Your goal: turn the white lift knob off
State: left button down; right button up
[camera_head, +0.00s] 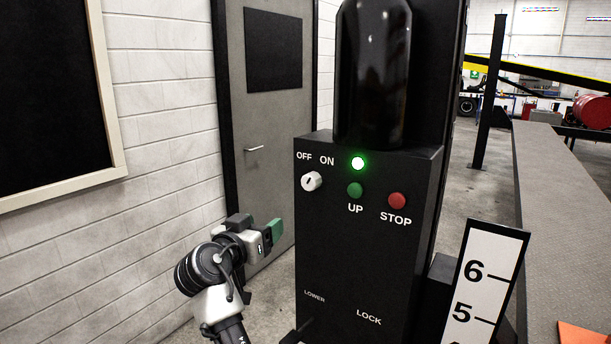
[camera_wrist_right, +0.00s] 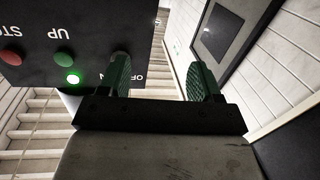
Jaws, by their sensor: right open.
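The white lift knob (camera_head: 311,181) sits on the upper left of the black control box (camera_head: 350,260), under the OFF and ON labels. It has a small dark mark, but I cannot tell which label the mark points to. A green lamp (camera_head: 358,163) above it is lit. My right gripper (camera_head: 274,232) is below and left of the knob, apart from it in the head view. In the right wrist view the gripper (camera_wrist_right: 160,78) is open, its green fingers apart and nothing between them. There the left finger largely hides the knob area. My left gripper is out of view.
A green UP button (camera_head: 354,190) and a red STOP button (camera_head: 397,201) are right of the knob. LOWER and LOCK labels are lower down. A numbered white scale (camera_head: 478,290) stands at the right. A grey door (camera_head: 270,130) and white brick wall are at the left.

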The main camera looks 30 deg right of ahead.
aim_at(307, 181)
jog(key=s+d+r+m+g+h, duration=0.2)
jog(key=s+r+m, duration=0.2)
jog(key=r, duration=0.4)
jog(key=p+x, duration=0.1)
jog(key=x, duration=0.2)
jog(key=p+x, duration=0.2)
jog(key=x, duration=0.1)
jog(key=p+x, duration=0.1)
jog(key=x, duration=0.2)
jog(key=shift+d+f, duration=0.1)
jog(key=shift+f, duration=0.2)
jog(key=shift+w+d+f+p, duration=0.15)
jog(key=shift+w+d+p, duration=0.2)
jog(key=shift+d, duration=0.15)
jog(key=shift+s, duration=0.1)
jog(key=c, duration=0.9)
